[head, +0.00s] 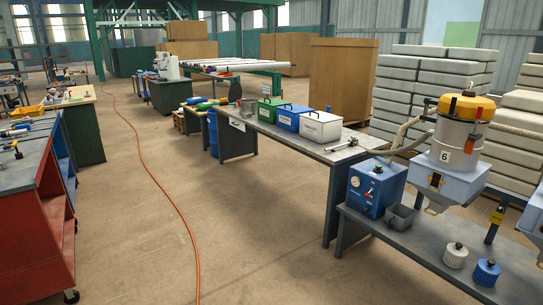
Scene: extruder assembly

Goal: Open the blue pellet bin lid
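The blue pellet bin (286,121) stands on a grey-topped table (341,154) right of the middle in the head view. It sits between a green bin (268,109) and a white bin (321,128). Small labels show on the bin fronts but are too small to read. Neither of my grippers is in view.
A grey metal container (248,107) stands left of the green bin. A metal tool (342,145) lies right of the white bin. A blue control box (376,188) stands on a nearer bench. An orange cable (177,212) crosses the open floor.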

